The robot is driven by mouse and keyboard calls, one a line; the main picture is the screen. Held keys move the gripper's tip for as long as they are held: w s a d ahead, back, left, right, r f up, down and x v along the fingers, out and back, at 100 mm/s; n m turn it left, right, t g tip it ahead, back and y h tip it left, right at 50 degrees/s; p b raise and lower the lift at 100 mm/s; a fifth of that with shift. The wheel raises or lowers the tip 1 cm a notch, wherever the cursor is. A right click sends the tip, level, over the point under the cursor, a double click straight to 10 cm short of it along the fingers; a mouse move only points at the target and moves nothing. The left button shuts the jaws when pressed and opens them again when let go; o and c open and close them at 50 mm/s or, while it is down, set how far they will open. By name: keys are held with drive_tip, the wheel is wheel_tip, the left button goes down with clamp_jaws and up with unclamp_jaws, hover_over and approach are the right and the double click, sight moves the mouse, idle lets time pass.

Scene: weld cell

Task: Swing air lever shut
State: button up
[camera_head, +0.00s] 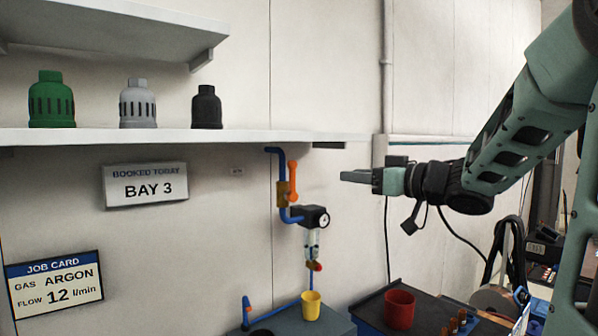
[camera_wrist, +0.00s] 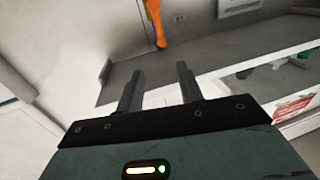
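The orange air lever (camera_head: 292,180) stands roughly upright beside the brass valve (camera_head: 282,194) on the blue air pipe (camera_head: 282,166). In the wrist view the lever (camera_wrist: 154,24) shows at the top, beyond my fingertips. My gripper (camera_head: 344,176) is to the right of the lever in the head view, at about the same height and apart from it. In the wrist view my gripper (camera_wrist: 156,72) has its two fingers spread with nothing between them. The valve is not clearly seen in the wrist view.
A white shelf (camera_head: 180,139) runs just above the pipe and carries green, grey and black caps. Below the valve hang a regulator with a gauge (camera_head: 314,216) and a filter. A yellow cup (camera_head: 311,305) and a red cup (camera_head: 399,309) stand lower down.

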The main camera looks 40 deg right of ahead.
sight(291, 181)
drive_tip(key=p+x, duration=0.5)
drive_tip(key=x, duration=1.2)
drive_tip(key=shift+a, duration=0.2)
clamp_jaws()
